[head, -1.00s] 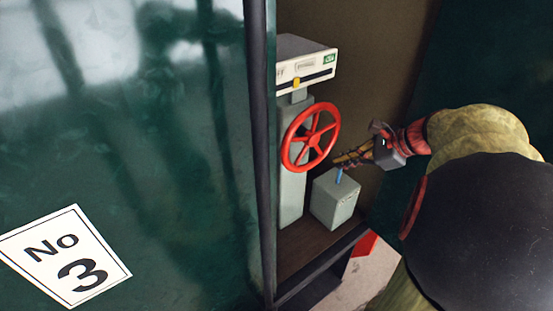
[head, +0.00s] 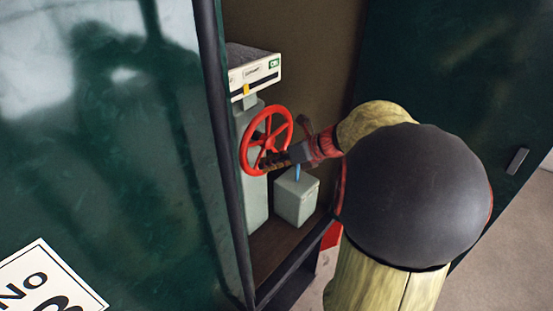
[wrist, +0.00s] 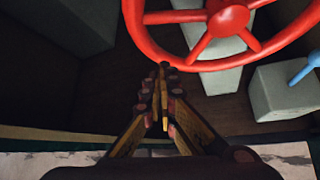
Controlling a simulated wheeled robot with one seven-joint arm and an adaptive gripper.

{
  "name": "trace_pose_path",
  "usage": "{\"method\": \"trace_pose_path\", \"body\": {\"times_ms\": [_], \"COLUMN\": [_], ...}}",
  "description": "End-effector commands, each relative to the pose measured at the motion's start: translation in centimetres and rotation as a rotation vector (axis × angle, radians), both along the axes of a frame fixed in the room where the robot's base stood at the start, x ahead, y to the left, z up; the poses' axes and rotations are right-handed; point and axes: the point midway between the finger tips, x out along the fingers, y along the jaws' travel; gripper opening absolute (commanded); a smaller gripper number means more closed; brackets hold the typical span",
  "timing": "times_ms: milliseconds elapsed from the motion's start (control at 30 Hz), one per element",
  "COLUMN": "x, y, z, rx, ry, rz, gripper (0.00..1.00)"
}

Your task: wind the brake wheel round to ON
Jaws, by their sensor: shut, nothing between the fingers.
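The red brake wheel (head: 267,141) stands upright on a grey column (head: 253,207) inside the tram doorway. It fills the top of the wrist view (wrist: 227,20), with its hub and spokes in sight. Above the wheel is a white indicator box (head: 255,72) with a yellow pointer (head: 246,89) on a black slot and a green label (head: 274,65) at its right end. My gripper (head: 264,163) is at the wheel's lower right in the head view. In the wrist view my gripper (wrist: 164,66) is shut and empty, its tips near the lower rim; whether they touch it I cannot tell.
A grey box (head: 297,200) with a blue lever (head: 297,172) stands right of the column, under my arm. The dark green tram side (head: 120,150) and black door post (head: 222,150) close off the left. The dark floor (head: 275,243) around the boxes is clear.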

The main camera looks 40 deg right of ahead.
Motion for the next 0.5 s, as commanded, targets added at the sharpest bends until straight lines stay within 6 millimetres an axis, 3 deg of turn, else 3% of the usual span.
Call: {"method": "trace_pose_path", "body": {"times_ms": [167, 300, 500], "x": [2.7, 3.4, 4.0], "y": [1.2, 0.3, -0.2], "z": [-2.1, 0.1, 1.3], "rx": [0.003, -0.003, -0.001], "ry": [0.002, -0.003, 0.0], "rz": [0.003, 0.0, 0.0], "gripper": [0.0, 0.0, 0.0]}}
